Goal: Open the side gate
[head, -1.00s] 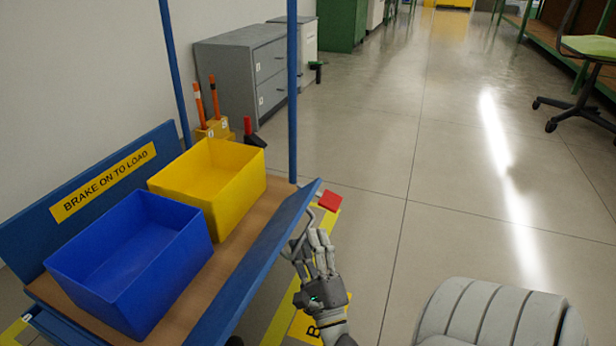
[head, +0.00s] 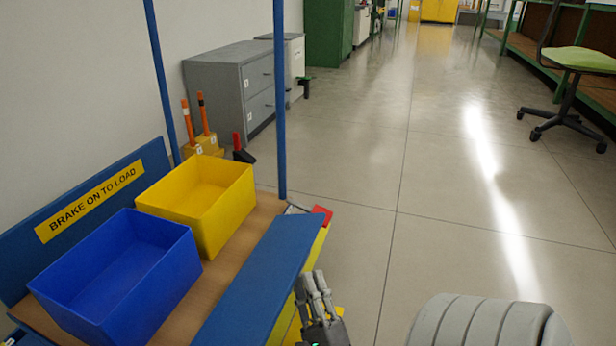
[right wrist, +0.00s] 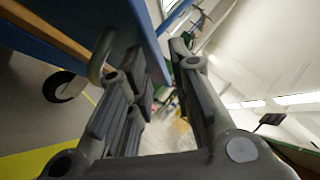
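The side gate (head: 262,275) is the long blue panel along the right edge of a blue cart. In the head view it leans outward from the wooden deck, its broad face showing. In the right wrist view the blue panel (right wrist: 128,22) fills the upper left, with a grey loop handle (right wrist: 100,55) on it. My right gripper (head: 317,284) is just right of the panel, low in the head view. In the right wrist view its fingers (right wrist: 165,88) are apart with nothing between them, and the handle is beside the left finger. My left gripper is out of view.
A blue bin (head: 120,275) and a yellow bin (head: 205,205) stand on the cart deck. Blue posts rise from the cart. A grey cabinet (head: 225,85) stands behind. A green chair (head: 575,62) is far right. The floor (head: 440,190) right of the cart is clear.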

